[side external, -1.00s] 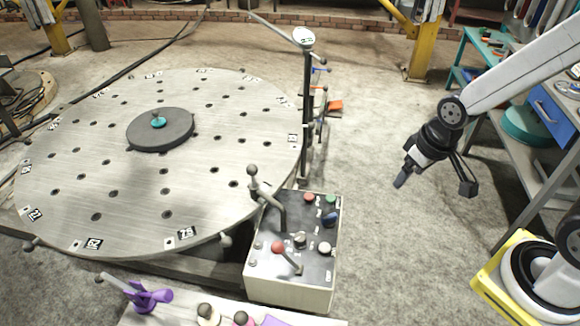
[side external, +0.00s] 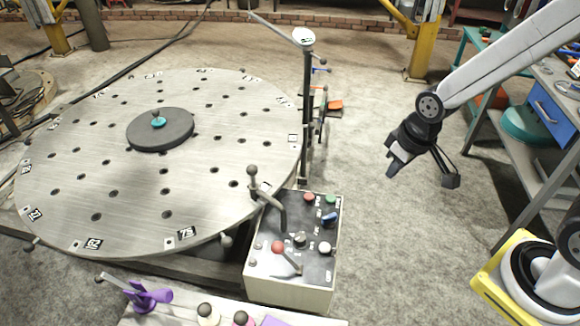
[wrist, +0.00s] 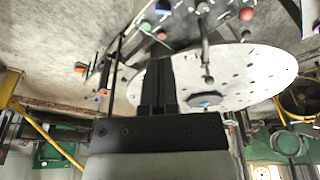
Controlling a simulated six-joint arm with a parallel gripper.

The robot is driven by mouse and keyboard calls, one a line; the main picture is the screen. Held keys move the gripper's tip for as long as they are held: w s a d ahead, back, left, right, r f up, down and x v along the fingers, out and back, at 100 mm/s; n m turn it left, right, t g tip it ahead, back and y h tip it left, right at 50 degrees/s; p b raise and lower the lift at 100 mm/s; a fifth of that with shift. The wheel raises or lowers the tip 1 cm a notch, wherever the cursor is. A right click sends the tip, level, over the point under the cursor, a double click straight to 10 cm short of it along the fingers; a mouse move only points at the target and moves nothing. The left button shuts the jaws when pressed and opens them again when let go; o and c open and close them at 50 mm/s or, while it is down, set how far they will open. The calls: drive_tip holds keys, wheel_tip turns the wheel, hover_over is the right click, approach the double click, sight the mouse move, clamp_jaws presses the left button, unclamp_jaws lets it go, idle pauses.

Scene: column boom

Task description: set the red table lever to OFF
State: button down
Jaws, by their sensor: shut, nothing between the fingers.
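The red table lever (side external: 278,247), a red ball on a metal rod, stands on the sloped top of the control box (side external: 290,292), near its front left. The rod leans left from its pivot. The red ball also shows in the wrist view (wrist: 247,13), near the top edge. Lettering beside the lever is too small to read. My gripper (side external: 391,171) is shut and empty, in the air well to the right of and above the box. Its shut fingers show in the wrist view (wrist: 158,72), apart from the lever.
A taller black-knobbed lever (side external: 252,170) rises at the box's back left, and several buttons sit on its top. A thin post (side external: 307,110) stands behind the box. The large round table (side external: 75,165) lies left. Floor between box and gripper is clear.

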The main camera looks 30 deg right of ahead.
drive_tip(key=w+a+f+n+g, duration=0.1)
drive_tip(key=w+a+f+n, duration=0.4)
drive_tip(key=w+a, duration=0.65)
drive_tip(key=w+a+f+n, duration=0.1)
drive_tip(key=a+f+n, duration=0.1)
drive_tip(key=a+f, duration=0.2)
drive_tip(key=w+a+f+n+g+y, duration=0.1)
drive_tip(key=a+f+n, duration=0.2)
drive_tip(key=a, duration=0.7)
drive_tip(key=shift+w+a+f, duration=0.15)
drive_tip(key=shift+w+f, duration=0.15)
drive_tip(key=shift+f, duration=0.35)
drive_tip(key=shift+f, duration=0.1)
hover_over(287, 258)
drive_tip(key=w+a, duration=0.4)
wheel_tip(287, 258, down, 9)
drive_tip(key=shift+s, duration=0.15)
drive_tip(key=shift+d, duration=0.1)
